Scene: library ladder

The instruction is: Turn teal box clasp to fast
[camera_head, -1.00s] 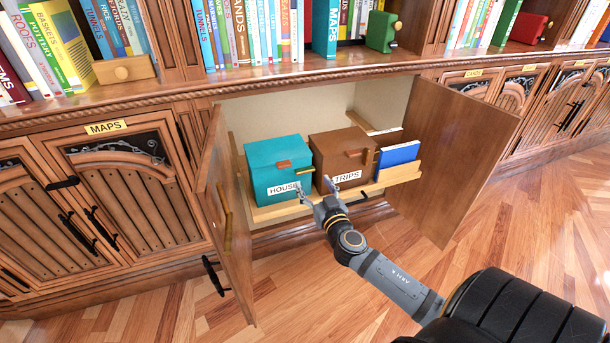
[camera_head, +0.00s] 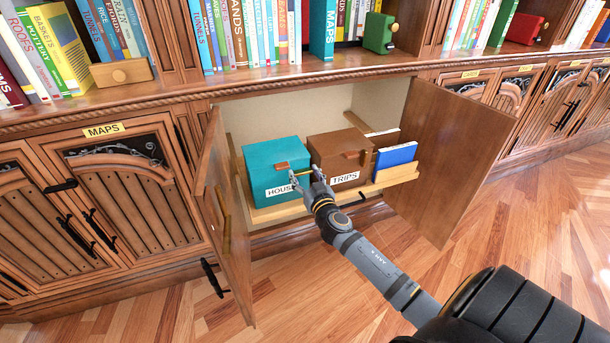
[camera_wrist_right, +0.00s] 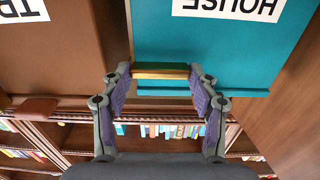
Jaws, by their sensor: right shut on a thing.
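The teal box (camera_head: 268,170), labelled HOUSE, stands on a wooden pull-out tray (camera_head: 262,214) in the open cabinet. Its lid is down, with a brown tab (camera_head: 283,166) at the front edge. In the right wrist view, the teal box (camera_wrist_right: 215,45) appears upside down. My right gripper (camera_head: 306,176) is at the box's front right edge. In the wrist view, its fingers (camera_wrist_right: 160,78) are shut on the brass clasp (camera_wrist_right: 160,74), which lies across between the fingertips. In the head view the fingers mostly hide the clasp. My left gripper is not in view.
A brown box (camera_head: 335,155), labelled TRIPS, stands close on the right of the teal box. A blue book (camera_head: 396,157) is beyond it. Open cabinet doors flank the tray on the left (camera_head: 226,215) and right (camera_head: 450,160). The floor in front is free.

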